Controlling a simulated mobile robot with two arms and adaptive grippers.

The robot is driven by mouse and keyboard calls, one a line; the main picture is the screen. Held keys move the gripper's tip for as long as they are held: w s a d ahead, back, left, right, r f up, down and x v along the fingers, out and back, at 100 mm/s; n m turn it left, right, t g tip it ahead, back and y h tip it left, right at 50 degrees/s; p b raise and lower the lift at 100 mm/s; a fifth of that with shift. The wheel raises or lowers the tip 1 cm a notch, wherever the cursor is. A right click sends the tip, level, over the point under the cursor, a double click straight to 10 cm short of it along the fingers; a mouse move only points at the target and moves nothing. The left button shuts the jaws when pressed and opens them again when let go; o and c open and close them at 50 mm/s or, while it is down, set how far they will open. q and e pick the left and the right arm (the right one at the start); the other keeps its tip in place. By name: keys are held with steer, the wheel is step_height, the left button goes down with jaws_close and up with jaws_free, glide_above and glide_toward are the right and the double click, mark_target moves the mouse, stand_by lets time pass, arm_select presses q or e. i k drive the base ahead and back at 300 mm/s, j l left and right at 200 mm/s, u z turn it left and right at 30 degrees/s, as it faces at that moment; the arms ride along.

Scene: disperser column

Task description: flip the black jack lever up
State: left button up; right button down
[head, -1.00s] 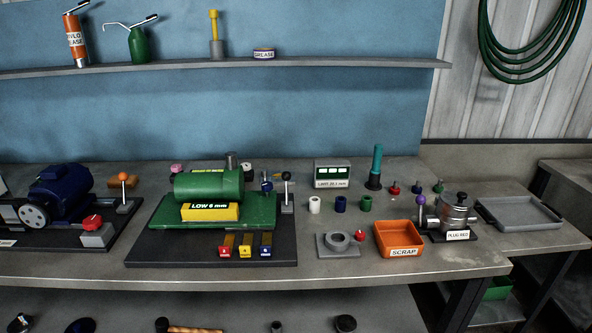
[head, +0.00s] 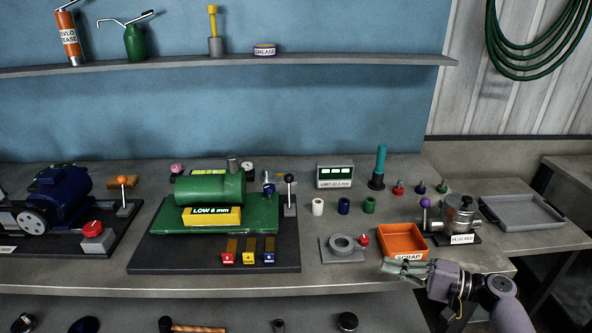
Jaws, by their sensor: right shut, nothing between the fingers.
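The lever with the black ball knob (head: 289,180) stands upright on a small grey block at the right end of the green machine (head: 210,189). The machine sits on a black base plate (head: 160,259). My right gripper (head: 388,266) is shut and empty. It is in front of the orange scrap tray, at the bench's front edge, to the right of and nearer than the lever, and touches nothing that I can make out. It partly covers the scrap label. My left gripper is not in view.
The orange scrap tray (head: 402,238), a grey ring fixture (head: 325,252) and a red knob (head: 364,240) lie between my right gripper and the lever. Several small bushings, a display box (head: 334,174) and a purple-knobbed valve (head: 458,214) stand nearby. The bench front strip is clear.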

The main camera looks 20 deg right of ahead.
mark_target(289, 179)
steer(key=i, duration=1.35)
